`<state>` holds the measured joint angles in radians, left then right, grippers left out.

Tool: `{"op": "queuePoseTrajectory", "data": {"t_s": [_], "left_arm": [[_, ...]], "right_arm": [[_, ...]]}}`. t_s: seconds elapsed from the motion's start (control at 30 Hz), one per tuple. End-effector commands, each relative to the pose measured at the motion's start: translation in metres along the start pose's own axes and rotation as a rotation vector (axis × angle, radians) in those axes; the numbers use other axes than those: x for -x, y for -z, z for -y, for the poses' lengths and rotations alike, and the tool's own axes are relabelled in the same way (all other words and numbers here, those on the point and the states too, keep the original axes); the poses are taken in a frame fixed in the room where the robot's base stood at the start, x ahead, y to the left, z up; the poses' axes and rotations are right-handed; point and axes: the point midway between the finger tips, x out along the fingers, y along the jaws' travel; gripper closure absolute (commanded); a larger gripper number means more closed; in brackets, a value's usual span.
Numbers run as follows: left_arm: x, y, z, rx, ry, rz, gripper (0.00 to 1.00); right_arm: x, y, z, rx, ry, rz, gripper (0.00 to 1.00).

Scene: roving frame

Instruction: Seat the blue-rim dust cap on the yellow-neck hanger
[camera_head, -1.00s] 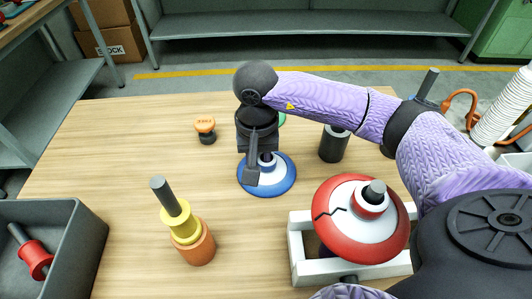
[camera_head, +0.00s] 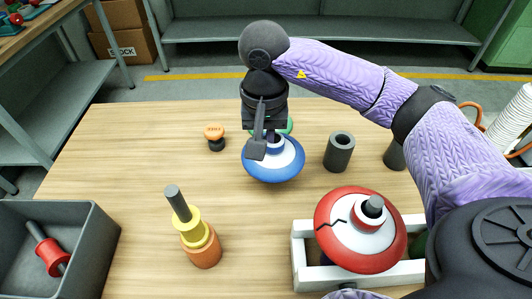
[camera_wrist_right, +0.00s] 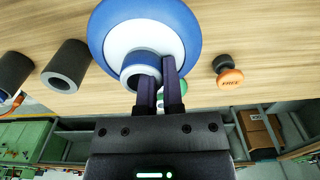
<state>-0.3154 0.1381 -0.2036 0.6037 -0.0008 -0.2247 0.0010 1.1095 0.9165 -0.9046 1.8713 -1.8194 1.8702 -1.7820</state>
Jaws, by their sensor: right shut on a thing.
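The blue-rim dust cap (camera_head: 272,162) has a white top and a blue collar. It is at mid-table in the head view and fills the top of the right wrist view (camera_wrist_right: 178,20). My right gripper (camera_head: 264,143) is shut on the cap's collar, holding it just above the table; its fingers (camera_wrist_right: 162,82) show at the collar. The yellow-neck hanger (camera_head: 190,226) stands upright at front left, with an orange base, yellow flanged neck and bare grey pin on top. The cap is behind and to the right of it. My left gripper is not in view.
A red-rim cap (camera_head: 331,240) sits on a white frame (camera_head: 299,255) at front right. Dark cylinders (camera_head: 339,152) stand behind it. An orange-topped knob (camera_head: 215,133) is left of the cap. A grey bin (camera_head: 98,240) holds a red spool. The table between hanger and cap is clear.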

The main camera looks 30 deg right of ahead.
Motion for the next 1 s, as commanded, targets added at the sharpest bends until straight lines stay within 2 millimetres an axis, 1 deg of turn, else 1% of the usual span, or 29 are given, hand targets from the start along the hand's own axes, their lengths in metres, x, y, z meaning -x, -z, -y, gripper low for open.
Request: {"op": "queuePoseTrajectory", "data": {"t_s": [0.03, 0.13, 0.23, 0.47, 0.57, 0.7, 0.77, 0.9, 0.93, 1.0], "left_arm": [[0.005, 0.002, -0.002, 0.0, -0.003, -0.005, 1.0], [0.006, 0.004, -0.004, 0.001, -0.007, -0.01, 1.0], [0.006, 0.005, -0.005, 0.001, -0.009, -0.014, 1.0], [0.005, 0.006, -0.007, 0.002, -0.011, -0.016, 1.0], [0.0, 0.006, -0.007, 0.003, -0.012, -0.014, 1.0], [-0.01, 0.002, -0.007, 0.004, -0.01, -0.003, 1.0], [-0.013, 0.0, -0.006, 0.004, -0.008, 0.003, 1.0], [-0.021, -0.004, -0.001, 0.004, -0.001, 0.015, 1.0], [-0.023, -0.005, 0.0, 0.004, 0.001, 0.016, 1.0], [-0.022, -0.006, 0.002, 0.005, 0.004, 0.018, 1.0]], "right_arm": [[0.012, 0.0, 0.001, 0.0, 0.003, -0.002, 1.0], [0.021, 0.0, 0.0, 0.0, 0.001, -0.001, 1.0], [0.023, 0.0, 0.0, 0.001, 0.0, 0.001, 1.0], [0.02, 0.0, 0.0, 0.0, 0.0, 0.002, 1.0], [0.004, 0.0, 0.0, 0.0, -0.003, 0.005, 1.0], [-0.029, -0.001, 0.0, -0.001, -0.003, 0.006, 1.0], [-0.041, -0.001, 0.0, 0.0, -0.002, 0.006, 1.0], [-0.07, -0.001, 0.0, -0.001, -0.003, 0.005, 1.0], [-0.075, -0.001, 0.0, -0.001, -0.003, 0.005, 1.0], [-0.076, 0.0, 0.0, 0.0, -0.001, 0.002, 1.0]]}}
